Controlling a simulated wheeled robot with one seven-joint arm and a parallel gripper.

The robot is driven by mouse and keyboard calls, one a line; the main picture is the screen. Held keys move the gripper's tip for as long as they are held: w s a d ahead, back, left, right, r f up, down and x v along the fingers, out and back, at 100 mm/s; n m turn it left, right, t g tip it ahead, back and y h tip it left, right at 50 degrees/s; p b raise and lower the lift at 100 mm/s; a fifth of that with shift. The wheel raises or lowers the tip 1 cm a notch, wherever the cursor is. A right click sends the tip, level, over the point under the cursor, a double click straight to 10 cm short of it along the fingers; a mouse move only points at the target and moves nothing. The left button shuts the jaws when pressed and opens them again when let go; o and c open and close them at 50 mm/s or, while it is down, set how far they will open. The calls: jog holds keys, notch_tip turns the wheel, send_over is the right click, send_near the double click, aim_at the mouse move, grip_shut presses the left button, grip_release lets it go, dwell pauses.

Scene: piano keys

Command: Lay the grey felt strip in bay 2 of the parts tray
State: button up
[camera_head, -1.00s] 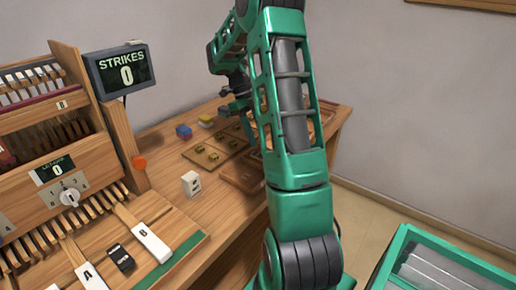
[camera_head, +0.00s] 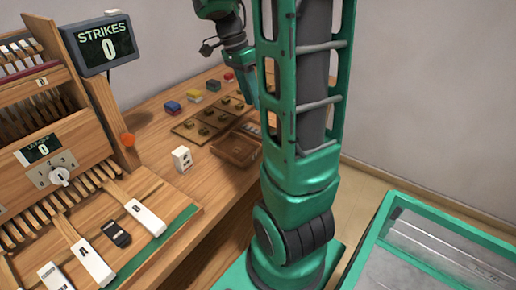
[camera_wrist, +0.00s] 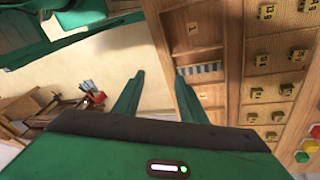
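The parts tray is a brown wooden tray (camera_head: 232,152) on the bench, partly behind my arm in the head view. In the wrist view its bays (camera_wrist: 198,52) run down the picture, right of my fingers. One bay holds a grey-and-white banded piece (camera_wrist: 203,70); I cannot tell if this is the grey felt strip. No plain grey strip is clearly seen elsewhere. My gripper (camera_wrist: 158,72) is open, with nothing visible between its fingers. The right finger overlaps the tray's edge in the picture, the left one the floor.
A board with several metal pieces (camera_head: 205,121) lies beside the tray. Coloured blocks (camera_head: 173,107) stand behind it. The wooden key machine (camera_head: 75,150) fills the left. The bench's right edge drops to open floor (camera_wrist: 100,65).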

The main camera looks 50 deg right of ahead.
jog(key=s+a+f+n+t+y, duration=0.1)
jog(key=s+a+f+n+t, duration=0.2)
jog(key=s+a+n, duration=1)
jog(key=s+f+n, duration=0.1)
jog(key=n, duration=0.1)
jog(key=shift+f+n+y, duration=0.2)
jog(key=shift+n+y, duration=0.1)
